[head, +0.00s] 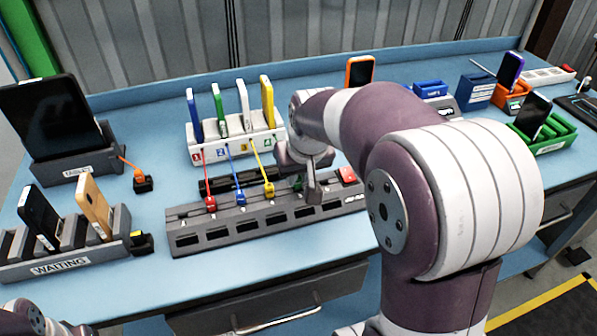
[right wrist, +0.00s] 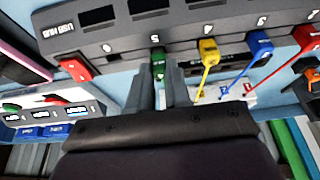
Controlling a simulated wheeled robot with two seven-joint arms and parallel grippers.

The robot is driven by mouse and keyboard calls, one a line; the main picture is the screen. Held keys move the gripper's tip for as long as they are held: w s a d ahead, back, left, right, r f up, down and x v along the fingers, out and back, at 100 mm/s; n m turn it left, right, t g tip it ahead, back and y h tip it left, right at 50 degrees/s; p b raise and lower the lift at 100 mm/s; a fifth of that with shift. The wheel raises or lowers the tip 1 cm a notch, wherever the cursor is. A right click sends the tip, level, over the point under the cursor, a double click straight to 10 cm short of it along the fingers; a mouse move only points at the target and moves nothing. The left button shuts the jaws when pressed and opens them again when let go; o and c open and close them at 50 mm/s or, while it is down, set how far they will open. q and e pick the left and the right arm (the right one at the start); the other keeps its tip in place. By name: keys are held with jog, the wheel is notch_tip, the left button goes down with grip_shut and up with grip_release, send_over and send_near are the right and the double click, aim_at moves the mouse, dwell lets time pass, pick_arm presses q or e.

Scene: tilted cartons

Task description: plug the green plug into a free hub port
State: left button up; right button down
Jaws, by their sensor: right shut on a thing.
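The green plug (right wrist: 158,66) is between the fingertips of my right gripper (right wrist: 160,92), which is shut on it, beside the mark 5 on the hub. In the head view the right gripper (head: 311,188) is over the right part of the grey hub (head: 225,238), and the green plug is mostly hidden. I cannot tell whether the plug is in the port or just in front of it. Red (head: 210,203), blue (head: 240,198) and yellow (head: 268,190) plugs stand along the hub's left and middle ports. My left gripper does not show; only a bit of arm does.
A white numbered rack (head: 232,146) with several upright phones stands behind the hub, cables running from it. A red block (head: 347,175) is at the hub's right end. The WAITING rack (head: 75,262) is at left, a green tray (head: 548,132) at right. Yellow's cable is close beside my fingers.

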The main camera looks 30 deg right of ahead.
jog(key=shift+f, duration=0.45)
dwell(0.3)
jog(key=c, duration=0.6)
grip_release()
jog(key=shift+r, duration=0.15)
notch_tip(320, 180, up, 7)
jog(key=p, duration=0.6)
